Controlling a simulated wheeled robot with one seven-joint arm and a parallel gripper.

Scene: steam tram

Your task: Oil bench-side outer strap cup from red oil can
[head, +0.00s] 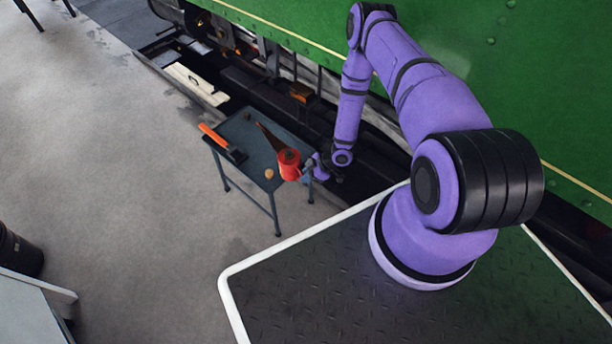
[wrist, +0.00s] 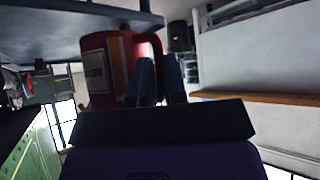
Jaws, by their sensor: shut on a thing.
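The red oil can (head: 289,172) is at the right edge of a small dark table (head: 240,138), its long dark spout pointing up and left over the tabletop. I cannot tell whether it touches the table. My gripper (head: 311,168) comes from the right and is shut on the can's handle. In the wrist view the red can (wrist: 104,72) with a pale label fills the upper middle, and my fingers (wrist: 158,78) close on its handle. The bench-side outer strap cup cannot be made out; the dark gear under the green tram is partly hidden by my arm.
A hammer (head: 222,143) with an orange handle lies on the table, with a small tan round piece (head: 268,174) near its front edge. The green tram side (head: 520,60) runs along the right, above dark running gear. The concrete floor (head: 110,150) at left is open.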

